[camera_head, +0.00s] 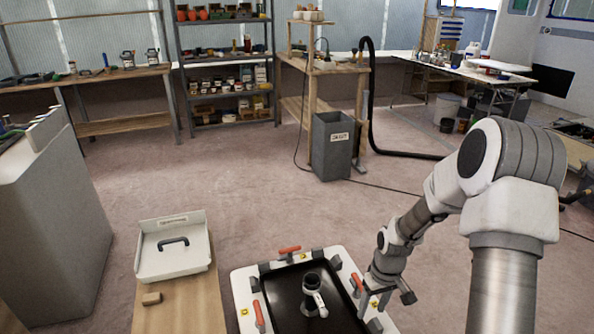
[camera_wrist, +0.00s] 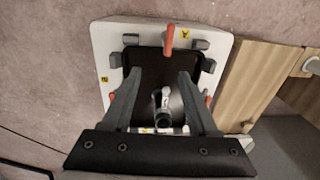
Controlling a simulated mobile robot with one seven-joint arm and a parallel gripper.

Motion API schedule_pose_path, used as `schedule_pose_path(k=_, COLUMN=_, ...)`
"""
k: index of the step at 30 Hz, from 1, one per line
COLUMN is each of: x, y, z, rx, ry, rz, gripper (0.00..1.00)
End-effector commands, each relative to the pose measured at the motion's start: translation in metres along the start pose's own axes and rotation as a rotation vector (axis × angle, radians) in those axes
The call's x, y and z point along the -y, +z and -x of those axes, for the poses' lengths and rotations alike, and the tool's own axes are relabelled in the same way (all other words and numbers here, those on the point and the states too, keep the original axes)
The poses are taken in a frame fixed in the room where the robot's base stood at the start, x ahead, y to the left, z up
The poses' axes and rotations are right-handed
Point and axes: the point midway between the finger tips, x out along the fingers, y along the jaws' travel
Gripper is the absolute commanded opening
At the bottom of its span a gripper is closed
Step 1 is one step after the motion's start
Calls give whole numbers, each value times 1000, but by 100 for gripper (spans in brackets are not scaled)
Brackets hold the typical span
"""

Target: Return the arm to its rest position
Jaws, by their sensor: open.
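My gripper (camera_wrist: 162,103) is open, its two fingers spread in the wrist view. It hangs above a white-framed panel with a black middle (camera_head: 240,283), which also shows in the wrist view (camera_wrist: 107,42). A dark cylindrical fitting with a light handle (camera_head: 314,300) stands on the black middle. In the wrist view the fitting (camera_wrist: 163,97) appears between my fingers, with no contact visible. In the head view my gripper (camera_head: 385,302) is at the panel's right side, and its fingertips are hard to make out. My arm reaches down from the right.
Red-handled clamps (camera_head: 289,250) and grey blocks sit around the panel frame. A white tray (camera_head: 146,268) with a dark handle-shaped piece (camera_head: 173,243) lies on a wooden bench (camera_head: 190,303) at left, near a small wooden block (camera_head: 152,298). A grey bin (camera_head: 333,150) stands behind. Open floor lies between.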

Motion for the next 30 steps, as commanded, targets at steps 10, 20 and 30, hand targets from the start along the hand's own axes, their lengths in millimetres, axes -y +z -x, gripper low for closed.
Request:
schedule_pose_path(k=10, x=17, y=13, z=125, rx=-73, ry=137, rz=-54, gripper=59)
schedule_pose_path(k=20, x=51, y=49, z=219, rx=-177, ry=212, rz=-128, gripper=59)
schedule_pose_path(k=30, x=93, y=104, z=286, rx=-314, ry=224, rz=-209, gripper=59)
